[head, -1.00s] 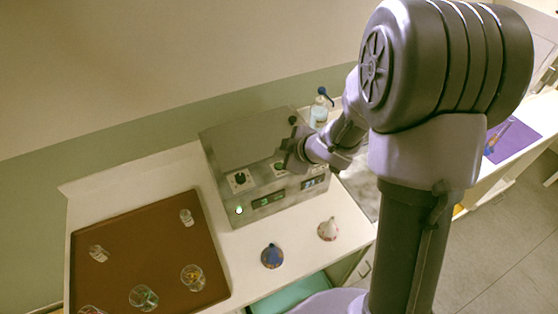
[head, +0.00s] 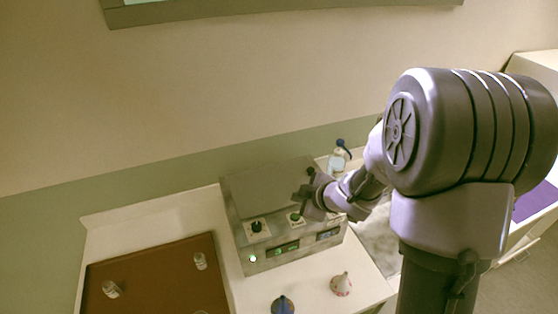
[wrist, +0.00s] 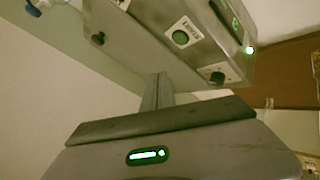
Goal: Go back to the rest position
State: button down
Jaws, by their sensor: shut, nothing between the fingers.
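My gripper (head: 306,195) is at the front of a grey metal machine (head: 240,208). It is shut and empty, beside the green button (head: 296,217). I cannot tell from the head view whether it touches the panel. In the wrist view my closed gripper fingers (wrist: 157,92) point toward the machine (wrist: 150,40). The green start button (wrist: 181,37) shows there in its white label, apart from the fingertips. A black knob (wrist: 217,78) is also clear of them.
A brown tray (head: 160,285) with small glass vessels lies at left. A blue-capped bottle (head: 338,160) stands behind the arm. A blue-topped flask (head: 283,305) and a pale-topped flask (head: 341,284) stand before the machine. The wall (head: 250,80) is behind the counter.

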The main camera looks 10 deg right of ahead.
jog(key=s+d+r+m+h+b, duration=0.2)
jog(key=s+d+m+h+b, duration=0.35)
jog(key=s+m+b, duration=0.55)
jog(key=s+a+f+m+g+y+b, duration=0.1)
jog(key=s+a+f+m+y+b, duration=0.1)
jog(key=s, duration=0.6)
jog(key=s+a+f+m+g+y+b, duration=0.1)
jog(key=s+a+f+m+y+b, duration=0.1)
jog(key=s+a+m+b, duration=0.3)
jog(key=s+a+b, duration=0.1)
jog(key=s+a, duration=0.2)
jog(key=shift+s+f+g, duration=0.15)
jog(key=shift+s+g, duration=0.05)
jog(key=shift+g, duration=0.1)
dwell(2.3)
jog(key=c, duration=2.1)
grip_release()
